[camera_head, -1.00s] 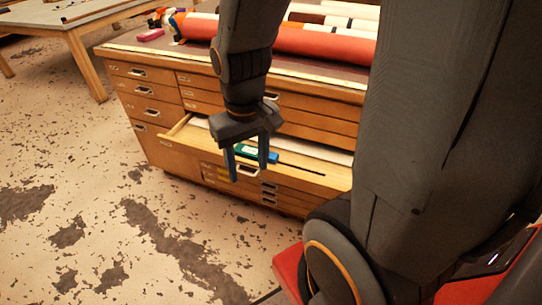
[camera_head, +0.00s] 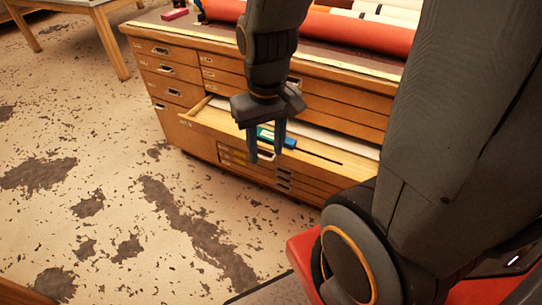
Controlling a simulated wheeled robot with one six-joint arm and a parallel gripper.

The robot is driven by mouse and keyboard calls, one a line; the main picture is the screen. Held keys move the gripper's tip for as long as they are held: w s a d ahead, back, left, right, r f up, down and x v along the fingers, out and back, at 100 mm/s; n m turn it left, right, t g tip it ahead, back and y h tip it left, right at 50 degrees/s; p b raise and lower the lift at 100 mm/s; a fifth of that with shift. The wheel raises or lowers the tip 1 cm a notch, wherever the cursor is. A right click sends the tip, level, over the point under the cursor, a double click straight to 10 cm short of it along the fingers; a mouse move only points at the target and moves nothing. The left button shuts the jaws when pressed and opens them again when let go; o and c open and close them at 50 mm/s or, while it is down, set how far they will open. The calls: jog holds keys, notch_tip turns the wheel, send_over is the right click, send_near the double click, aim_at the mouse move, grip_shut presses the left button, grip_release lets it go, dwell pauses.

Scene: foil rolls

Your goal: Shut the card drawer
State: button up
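The card drawer (camera_head: 330,152) is a wide wooden drawer that stands pulled out from the front of the wooden cabinet (camera_head: 175,112). Part of the drawer's front and handle is hidden behind the fingers.
Red and white rolls (camera_head: 355,30) and a pink block (camera_head: 174,14) lie on the cabinet top. Other drawers above and below look shut. A table (camera_head: 90,5) stands at the back left. The stained floor (camera_head: 130,200) at left front is clear.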

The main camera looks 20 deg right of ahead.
jog(key=w+a+f+m, duration=0.1)
jog(key=w+a, duration=0.1)
jog(key=w+a+f+m+t, duration=0.1)
jog(key=w+m, duration=0.1)
jog(key=w, duration=0.1)
jog(key=w+a+m+t+y, duration=0.1)
jog(key=w+a, duration=0.1)
jog(key=shift+w+a+f+m+b, duration=0.25)
jog(key=shift+a+f+m+b, duration=0.05)
jog(key=shift+f+b, duration=0.1)
grip_shut()
jog(key=w+a+f+m+t+b, duration=0.1)
jog(key=w+a+f+m+t, duration=0.3)
jog(key=w+m, duration=0.55)
jog(key=m+h, duration=0.9)
jog(key=m, duration=0.6)
send_near(242, 142)
notch_tip(242, 142, down, 3)
jog(key=s+d, duration=0.2)
jog(key=shift+n+g+y, duration=0.3)
jog(key=shift+n, duration=0.05)
jog(key=shift+w+d+r, duration=0.15)
jog(key=shift+w+d, duration=0.55)
jog(key=shift+d, duration=0.05)
jog(key=shift+w+d+r, duration=0.1)
jog(key=shift+w+d, duration=0.6)
jog(key=shift+d, duration=0.05)
